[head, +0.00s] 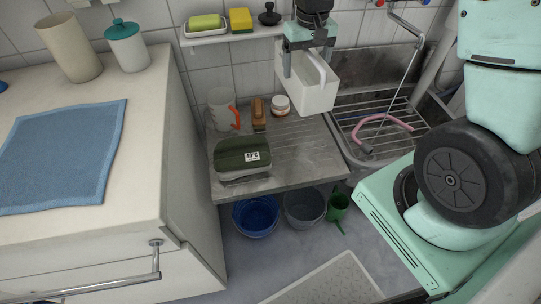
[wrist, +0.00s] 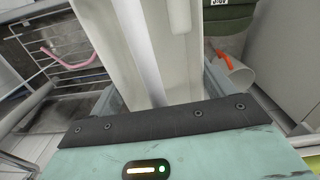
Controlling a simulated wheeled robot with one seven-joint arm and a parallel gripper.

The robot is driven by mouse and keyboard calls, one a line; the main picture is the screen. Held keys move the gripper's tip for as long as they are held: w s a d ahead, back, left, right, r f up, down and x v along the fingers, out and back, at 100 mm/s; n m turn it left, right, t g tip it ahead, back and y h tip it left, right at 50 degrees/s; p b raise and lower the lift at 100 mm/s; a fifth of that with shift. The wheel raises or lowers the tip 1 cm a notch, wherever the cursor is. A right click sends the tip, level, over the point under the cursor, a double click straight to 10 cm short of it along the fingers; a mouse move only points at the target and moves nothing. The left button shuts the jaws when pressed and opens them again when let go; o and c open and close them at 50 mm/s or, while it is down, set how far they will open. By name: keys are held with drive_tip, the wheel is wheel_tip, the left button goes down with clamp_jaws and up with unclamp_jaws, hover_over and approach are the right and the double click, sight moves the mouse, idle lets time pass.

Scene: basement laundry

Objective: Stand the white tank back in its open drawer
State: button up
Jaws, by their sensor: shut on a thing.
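The white tank (head: 312,92) is a box-like container with a raised handle-like ridge. It hangs in my gripper (head: 308,58), above the back right of the grey drainboard and beside the sink. My gripper is shut on it, with a finger on each side of its upper part. In the wrist view the tank (wrist: 175,50) fills the upper middle, and its far end is cut off. I cannot make out an open drawer in either view.
The drainboard (head: 305,165) holds an olive container (head: 243,153), a mug (head: 220,108), a brown brush (head: 258,110) and a small jar (head: 280,105). A wall shelf (head: 230,37) is close left of my gripper. The sink rack (head: 370,115) carries a pink hose-like piece. Buckets (head: 256,216) stand below.

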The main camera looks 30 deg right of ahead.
wheel_tip(320, 180, up, 4)
drive_tip(key=s+m+b, duration=0.1)
drive_tip(key=s+b, duration=0.1)
drive_tip(key=b, duration=0.2)
drive_tip(key=f+b, duration=0.1)
drive_tip(key=f, duration=0.8)
drive_tip(key=f+b, duration=0.1)
drive_tip(key=f, duration=0.8)
drive_tip(key=f+b, duration=0.1)
drive_tip(key=f, duration=0.8)
drive_tip(key=shift+w+d+f+b, duration=0.2)
drive_tip(key=shift+d+f+b, duration=0.15)
drive_tip(key=shift+b, duration=0.05)
drive_tip(key=shift+f, duration=0.2)
drive_tip(key=o, duration=1.2)
drive_tip(key=shift+r, duration=0.1)
